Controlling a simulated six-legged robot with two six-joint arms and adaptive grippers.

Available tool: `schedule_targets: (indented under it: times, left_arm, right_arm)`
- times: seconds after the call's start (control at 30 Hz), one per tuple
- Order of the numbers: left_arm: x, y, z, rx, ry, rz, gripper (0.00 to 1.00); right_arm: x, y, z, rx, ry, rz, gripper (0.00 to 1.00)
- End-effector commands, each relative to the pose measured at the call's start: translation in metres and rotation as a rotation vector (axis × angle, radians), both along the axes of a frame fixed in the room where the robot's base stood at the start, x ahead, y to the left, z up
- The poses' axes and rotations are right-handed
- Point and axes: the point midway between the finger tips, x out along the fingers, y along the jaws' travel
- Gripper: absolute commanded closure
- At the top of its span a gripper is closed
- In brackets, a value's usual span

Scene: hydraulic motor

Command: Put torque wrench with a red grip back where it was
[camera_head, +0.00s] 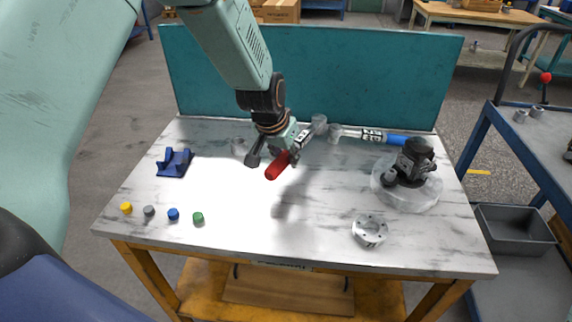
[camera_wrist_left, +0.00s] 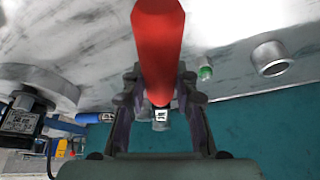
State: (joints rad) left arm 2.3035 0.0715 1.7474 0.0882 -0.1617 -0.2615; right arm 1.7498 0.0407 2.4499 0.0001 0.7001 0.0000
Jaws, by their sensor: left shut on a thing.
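The torque wrench with a red grip (camera_head: 277,166) is held in my left gripper (camera_head: 274,154), whose fingers are shut around it. The red end points down toward the front of the table, and the metal shaft (camera_head: 304,139) slants up to the right behind it. The wrench appears to be above the white marbled table (camera_head: 240,205), with a shadow below. In the left wrist view the red grip (camera_wrist_left: 158,45) sticks out between the fingers of my left gripper (camera_wrist_left: 160,95). My right gripper is not in view.
A blue-gripped wrench (camera_head: 395,139) lies at the back right. A black motor (camera_head: 414,158) stands on a clear disc (camera_head: 405,196). A metal flange (camera_head: 369,231), a blue holder (camera_head: 174,162) and several coloured caps (camera_head: 173,214) are on the table. A teal panel (camera_head: 350,80) closes the back.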

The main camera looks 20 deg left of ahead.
Motion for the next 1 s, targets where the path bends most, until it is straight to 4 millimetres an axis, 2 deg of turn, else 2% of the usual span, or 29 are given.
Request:
schedule_targets:
  times: [0.1,0.2,0.57,0.6,0.83,1.0]
  left_arm:
    - [0.001,0.001,-0.02,-0.001,-0.001,0.002,1.0]
    - [0.002,0.002,-0.028,-0.001,-0.002,0.001,1.0]
    - [0.002,0.003,-0.03,-0.001,-0.002,0.001,1.0]
    - [0.001,0.003,-0.03,-0.001,0.001,0.001,0.68]
    - [0.001,0.003,-0.03,-0.001,0.001,0.001,0.49]
    - [0.001,0.003,-0.03,-0.001,0.001,0.001,0.49]
  right_arm:
    - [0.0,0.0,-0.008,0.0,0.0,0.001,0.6]
    - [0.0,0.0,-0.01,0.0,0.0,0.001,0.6]
    - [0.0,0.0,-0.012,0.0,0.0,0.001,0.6]
    - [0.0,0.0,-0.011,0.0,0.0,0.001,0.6]
    - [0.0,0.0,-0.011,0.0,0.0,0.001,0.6]
    - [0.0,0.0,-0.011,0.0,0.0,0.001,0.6]
